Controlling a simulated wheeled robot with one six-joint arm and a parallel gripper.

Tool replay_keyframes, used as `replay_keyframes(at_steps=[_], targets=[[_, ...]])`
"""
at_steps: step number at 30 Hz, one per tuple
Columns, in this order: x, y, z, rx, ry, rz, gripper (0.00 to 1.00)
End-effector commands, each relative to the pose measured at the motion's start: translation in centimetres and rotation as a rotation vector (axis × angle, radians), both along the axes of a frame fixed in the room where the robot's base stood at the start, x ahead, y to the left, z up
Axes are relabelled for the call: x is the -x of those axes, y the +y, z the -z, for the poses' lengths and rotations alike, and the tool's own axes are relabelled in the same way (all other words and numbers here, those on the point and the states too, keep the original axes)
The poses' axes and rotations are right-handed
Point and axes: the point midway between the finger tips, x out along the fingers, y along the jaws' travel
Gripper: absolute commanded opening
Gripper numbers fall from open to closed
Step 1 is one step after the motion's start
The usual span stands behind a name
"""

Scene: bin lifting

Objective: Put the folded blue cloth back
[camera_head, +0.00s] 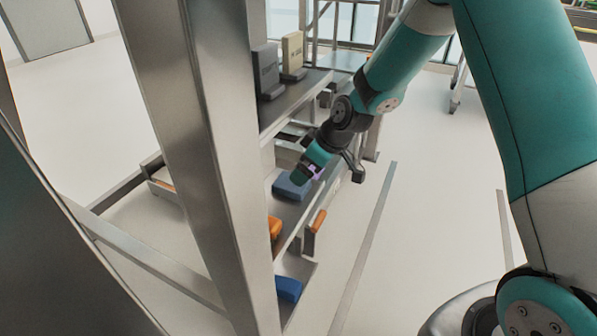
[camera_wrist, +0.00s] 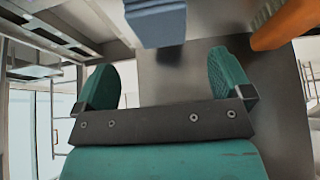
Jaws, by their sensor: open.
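A folded blue cloth (camera_head: 291,186) lies on the middle shelf of the metal rack. It also shows in the wrist view (camera_wrist: 155,22) at the top centre, beyond the fingertips and roughly between them. My gripper (camera_head: 309,172) is at that shelf, close beside the cloth. In the wrist view the two teal fingers of my gripper (camera_wrist: 163,78) are spread wide with nothing between them. The cloth appears apart from both fingers. Its far side is cut off by the wrist view's edge.
An orange item (camera_head: 274,227) lies on the same shelf, near the right finger in the wrist view (camera_wrist: 286,24). Another blue item (camera_head: 289,288) is on the shelf below. Grey (camera_head: 267,72) and beige (camera_head: 292,54) binders stand above.

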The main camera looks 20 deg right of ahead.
Motion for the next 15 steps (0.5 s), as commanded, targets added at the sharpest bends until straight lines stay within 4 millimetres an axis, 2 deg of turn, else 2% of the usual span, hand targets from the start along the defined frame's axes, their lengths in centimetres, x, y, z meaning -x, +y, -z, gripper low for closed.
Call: replay_keyframes(at_steps=[1,6,15], targets=[[0.4,-0.4,-1.3,0.001,-0.002,0.001,0.97],[1.3,-1.4,-3.4,0.001,-0.001,0.002,0.97],[1.8,-1.8,-4.2,0.001,0.001,0.0,0.97]])
